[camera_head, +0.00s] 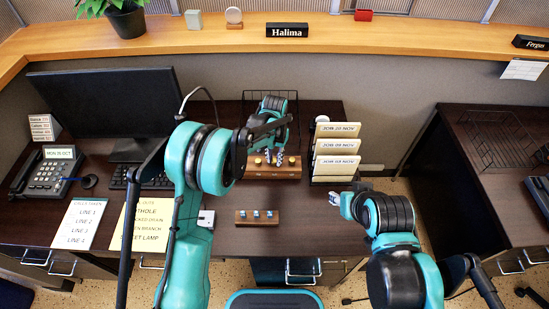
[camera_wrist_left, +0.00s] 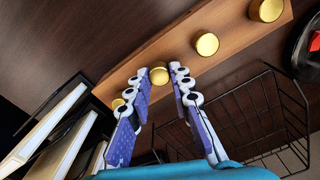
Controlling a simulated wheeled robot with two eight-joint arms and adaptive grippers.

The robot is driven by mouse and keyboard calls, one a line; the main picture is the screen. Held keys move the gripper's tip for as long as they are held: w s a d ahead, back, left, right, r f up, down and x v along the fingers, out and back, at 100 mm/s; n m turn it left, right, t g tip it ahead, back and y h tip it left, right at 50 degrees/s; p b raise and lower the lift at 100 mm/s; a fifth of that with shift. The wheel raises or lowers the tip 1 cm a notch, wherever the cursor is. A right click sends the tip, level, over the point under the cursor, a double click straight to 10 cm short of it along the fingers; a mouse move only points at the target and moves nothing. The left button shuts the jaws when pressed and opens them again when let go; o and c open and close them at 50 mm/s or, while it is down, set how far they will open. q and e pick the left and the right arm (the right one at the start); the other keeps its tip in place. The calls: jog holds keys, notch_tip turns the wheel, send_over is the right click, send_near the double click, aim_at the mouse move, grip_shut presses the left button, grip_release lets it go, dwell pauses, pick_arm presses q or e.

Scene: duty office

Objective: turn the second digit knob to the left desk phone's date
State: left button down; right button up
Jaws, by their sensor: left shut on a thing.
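The left desk phone (camera_head: 48,178) stands at the left of the desk. Its pale green display (camera_head: 59,153) seems to read MON 26 OCT. A wooden knob board (camera_head: 285,174) lies at the desk's middle back; the left wrist view shows several round brass knobs along it. My left gripper (camera_head: 273,158) reaches down over the board. In the left wrist view its two fingers are shut on one brass knob (camera_wrist_left: 158,75), the second from the board's lower-left end there. My right gripper (camera_head: 335,199) hangs apart near the front right; its opening is unclear.
A small wooden strip with blue-white blocks (camera_head: 268,212) lies in front of the board. A card rack (camera_head: 336,152) stands close on the right. A black wire basket (camera_wrist_left: 245,120) is beside the gripper. A monitor (camera_head: 105,105) and papers (camera_head: 80,222) are left.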

aim_at(274, 160)
pick_arm(q)
jog(key=shift+m, duration=0.4)
jog(key=c, duration=1.3)
grip_release()
jog(key=shift+c, duration=0.2)
notch_tip(274, 160, up, 12)
